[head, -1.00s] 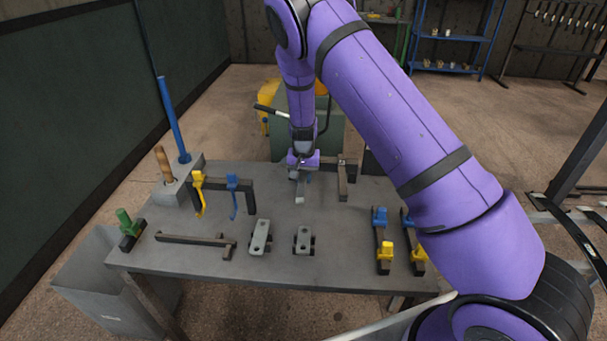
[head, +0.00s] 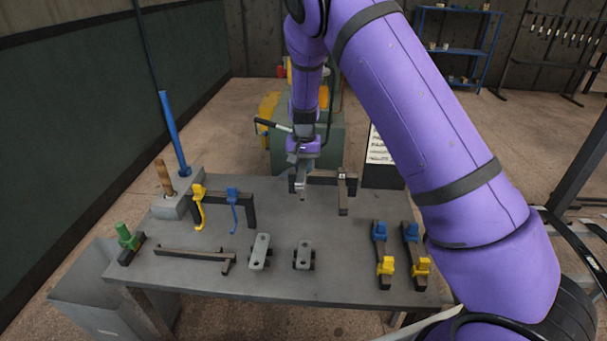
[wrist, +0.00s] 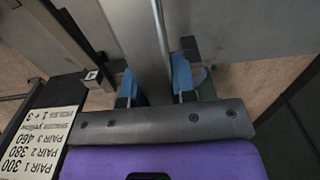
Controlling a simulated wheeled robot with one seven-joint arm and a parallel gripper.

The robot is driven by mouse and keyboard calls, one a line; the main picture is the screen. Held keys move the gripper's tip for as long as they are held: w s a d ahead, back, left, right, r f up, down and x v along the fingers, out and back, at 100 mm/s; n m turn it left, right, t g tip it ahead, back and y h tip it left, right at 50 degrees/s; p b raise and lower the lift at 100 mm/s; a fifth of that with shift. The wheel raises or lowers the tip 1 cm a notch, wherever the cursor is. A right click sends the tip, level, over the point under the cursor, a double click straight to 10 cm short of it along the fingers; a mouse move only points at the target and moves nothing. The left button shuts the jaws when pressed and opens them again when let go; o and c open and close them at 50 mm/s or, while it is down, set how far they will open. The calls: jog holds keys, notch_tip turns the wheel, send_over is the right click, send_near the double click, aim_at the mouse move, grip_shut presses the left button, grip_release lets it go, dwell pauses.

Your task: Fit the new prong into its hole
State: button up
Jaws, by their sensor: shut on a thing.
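My gripper (head: 301,168) is shut on a grey metal bar, the prong (head: 300,190), above the back edge of the table. In the wrist view the prong (wrist: 148,40) runs up between my two blue fingers (wrist: 157,88). A dark rail (head: 325,185) stands at the back of the table, just behind or below the prong. Another dark prong (head: 343,196) sticks out from its right side toward the front. In the wrist view a dark bar with a square end (wrist: 93,75) shows left of my fingers. The hole and the prong's far end cannot be made out.
The grey table (head: 200,270) carries a rack with yellow and blue hooks (head: 215,195), two grey plates (head: 260,252), and blue-and-yellow clamped bars (head: 383,250). An upside-down pair list (wrist: 40,140) shows in the wrist view. A green cabinet (head: 340,150) stands behind the table.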

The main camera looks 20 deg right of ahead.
aim_at(300, 180)
jog(key=shift+r, duration=0.25)
jog(key=o, duration=0.4)
grip_shut()
jog(key=shift+s+a, duration=0.65)
jog(key=shift+s, duration=0.85)
jog(key=shift+s+a, duration=0.65)
jog(key=shift+s, duration=0.9)
jog(key=shift+s+a, duration=0.65)
jog(key=shift+s, duration=0.85)
jog(key=shift+s, duration=0.1)
